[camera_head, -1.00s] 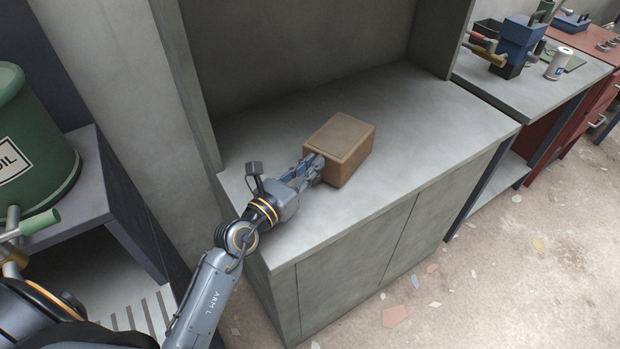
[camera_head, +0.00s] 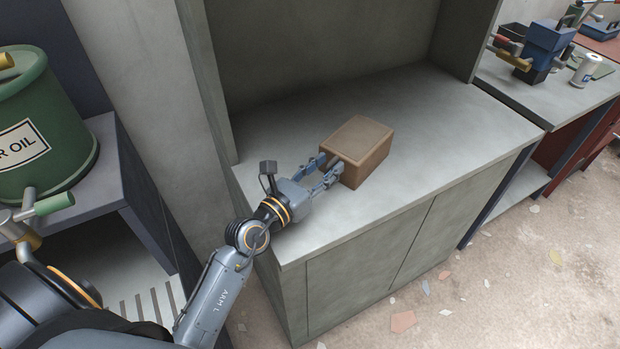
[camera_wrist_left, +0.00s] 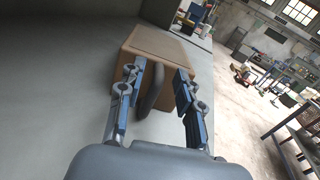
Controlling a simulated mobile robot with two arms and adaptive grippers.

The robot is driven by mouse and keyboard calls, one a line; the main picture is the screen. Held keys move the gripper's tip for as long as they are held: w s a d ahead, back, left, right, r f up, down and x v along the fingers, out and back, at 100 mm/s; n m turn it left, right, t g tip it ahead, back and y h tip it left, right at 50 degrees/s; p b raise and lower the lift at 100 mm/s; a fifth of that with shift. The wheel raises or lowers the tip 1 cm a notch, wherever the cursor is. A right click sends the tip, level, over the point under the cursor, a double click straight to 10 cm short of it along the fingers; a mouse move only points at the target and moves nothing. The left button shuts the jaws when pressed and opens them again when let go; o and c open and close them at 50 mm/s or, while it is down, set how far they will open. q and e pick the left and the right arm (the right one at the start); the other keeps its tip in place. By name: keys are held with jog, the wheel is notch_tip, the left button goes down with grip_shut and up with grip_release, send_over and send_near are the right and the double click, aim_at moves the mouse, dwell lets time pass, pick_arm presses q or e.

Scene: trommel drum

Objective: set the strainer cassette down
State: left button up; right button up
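The strainer cassette (camera_head: 362,148) is a brown box standing flat on the grey cabinet worktop (camera_head: 420,110). My left gripper (camera_head: 332,163) is at its near left side, with the fingers spread. In the left wrist view, the cassette (camera_wrist_left: 165,44) is straight ahead, and its dark upright handle (camera_wrist_left: 151,92) stands between the two open fingers (camera_wrist_left: 159,72). Both fingers appear apart from the handle. My right gripper is not in view.
A grey panel wall (camera_head: 330,50) rises behind the worktop. A green oil drum (camera_head: 45,125) stands on a dark stand at the left. A bench (camera_head: 545,98) with a blue device (camera_head: 545,45) and a white can (camera_head: 586,70) is at the right. The worktop around the cassette is clear.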

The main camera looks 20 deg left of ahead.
pick_arm(q)
jog(key=b+v, duration=0.2)
jog(key=v, duration=0.8)
jog(key=shift+s+a+f, duration=0.1)
jog(key=shift+s+f, duration=0.05)
jog(key=shift+s, duration=0.15)
jog(key=shift+s+a, duration=0.1)
jog(key=shift+s, duration=0.35)
